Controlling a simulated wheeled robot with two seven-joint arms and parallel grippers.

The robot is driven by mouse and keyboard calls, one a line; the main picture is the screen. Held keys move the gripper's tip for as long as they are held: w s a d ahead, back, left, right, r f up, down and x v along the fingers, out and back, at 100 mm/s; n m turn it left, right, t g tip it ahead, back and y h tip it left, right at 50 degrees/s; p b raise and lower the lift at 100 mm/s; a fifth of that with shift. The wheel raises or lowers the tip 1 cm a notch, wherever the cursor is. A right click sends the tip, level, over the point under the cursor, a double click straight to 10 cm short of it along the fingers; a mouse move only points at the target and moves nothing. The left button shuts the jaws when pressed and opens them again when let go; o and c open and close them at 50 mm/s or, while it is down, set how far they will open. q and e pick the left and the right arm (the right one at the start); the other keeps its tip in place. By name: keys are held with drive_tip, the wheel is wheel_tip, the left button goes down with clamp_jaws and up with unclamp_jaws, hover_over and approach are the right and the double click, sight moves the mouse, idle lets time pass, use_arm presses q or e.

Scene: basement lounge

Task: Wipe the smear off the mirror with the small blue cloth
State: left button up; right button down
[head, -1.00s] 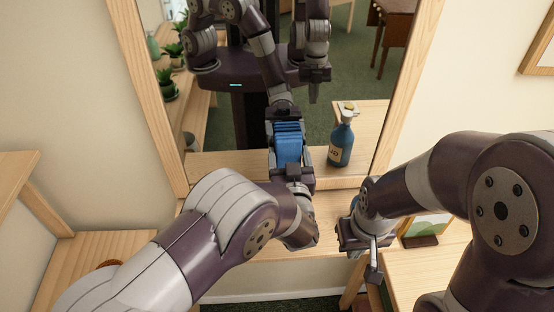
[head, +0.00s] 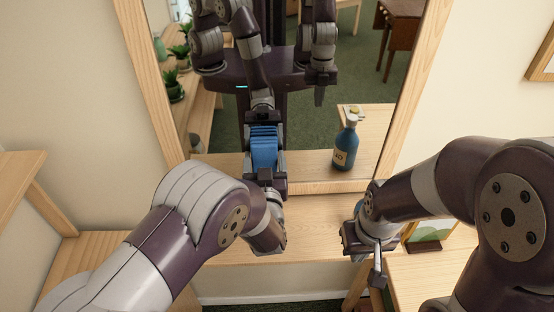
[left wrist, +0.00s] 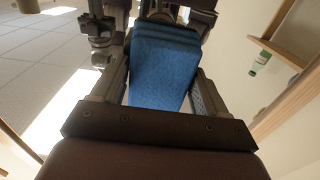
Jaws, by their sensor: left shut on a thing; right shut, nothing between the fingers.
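The mirror (head: 305,110) stands behind the ledge in a light wooden frame. My left gripper (head: 264,165) is shut on the small blue cloth (head: 264,150) at the lower part of the glass, left of its middle. Cloth and reflection run together there, so I cannot tell whether the cloth touches the glass. The left wrist view shows the folded cloth (left wrist: 165,70) between the fingers of my left gripper (left wrist: 165,45). I make out no smear on the glass. My right gripper (head: 376,268) is shut and empty, pointing down at the right of the ledge.
A blue bottle shows in the mirror (head: 346,148); the real one is mostly hidden behind my right gripper. A small picture (head: 430,232) stands right of that gripper. The wooden ledge (head: 315,225) is clear between my grippers. Wooden shelving (head: 20,190) stands at the left.

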use_arm(q)
drive_tip(key=shift+a, duration=0.25)
drive_tip(key=shift+s+d, duration=0.1)
drive_tip(key=shift+s, duration=0.1)
drive_tip(key=shift+s+p, duration=0.5)
drive_tip(key=shift+s, duration=2.3)
drive_tip(key=shift+s, duration=0.1)
drive_tip(key=s, duration=0.2)
drive_tip(key=shift+s, duration=0.4)
